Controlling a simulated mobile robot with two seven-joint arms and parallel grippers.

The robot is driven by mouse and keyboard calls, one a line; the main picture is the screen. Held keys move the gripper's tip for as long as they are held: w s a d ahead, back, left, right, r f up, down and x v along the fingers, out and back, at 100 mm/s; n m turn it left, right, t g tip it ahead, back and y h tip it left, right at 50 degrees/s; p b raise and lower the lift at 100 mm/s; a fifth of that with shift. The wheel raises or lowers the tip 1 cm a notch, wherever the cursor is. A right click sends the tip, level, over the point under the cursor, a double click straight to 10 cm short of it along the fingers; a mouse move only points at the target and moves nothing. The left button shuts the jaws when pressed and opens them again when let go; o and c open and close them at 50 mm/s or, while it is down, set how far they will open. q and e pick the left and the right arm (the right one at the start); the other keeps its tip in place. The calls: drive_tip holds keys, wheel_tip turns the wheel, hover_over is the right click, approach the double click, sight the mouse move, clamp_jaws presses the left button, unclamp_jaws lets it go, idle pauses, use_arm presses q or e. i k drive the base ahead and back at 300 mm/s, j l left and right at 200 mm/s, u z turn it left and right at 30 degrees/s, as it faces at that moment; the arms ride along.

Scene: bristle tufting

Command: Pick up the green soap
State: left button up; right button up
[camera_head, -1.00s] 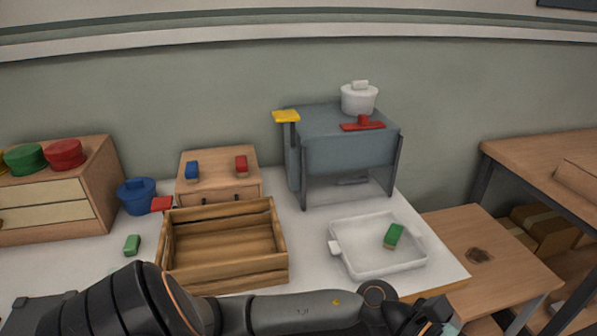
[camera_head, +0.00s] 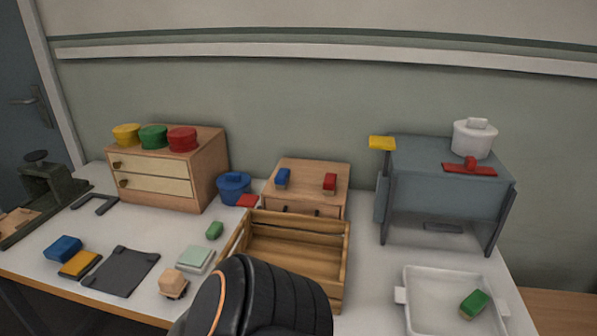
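A small green rounded block (camera_head: 215,230), which looks like the green soap, lies on the white table to the left of the wooden crate (camera_head: 290,222). A second green block (camera_head: 474,303) with a tan underside, perhaps a brush, lies in the white tray (camera_head: 407,274) at the lower right. A pale green block (camera_head: 195,258) sits on a flat piece left of the crate. One of my arms shows as a black link at the bottom middle, covering the crate's front left part. Neither gripper is in view.
A blue pot (camera_head: 234,188) and a red block (camera_head: 247,200) stand behind the green block. A dark flat plate (camera_head: 121,272), a tan block (camera_head: 173,284) and a blue block (camera_head: 63,249) lie at the front left. The table around the green block is partly clear.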

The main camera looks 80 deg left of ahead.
sight(216, 226)
drive_tip(key=i+u, duration=0.15)
drive_tip(key=u, duration=3.1)
drive_tip(key=j, duration=0.2)
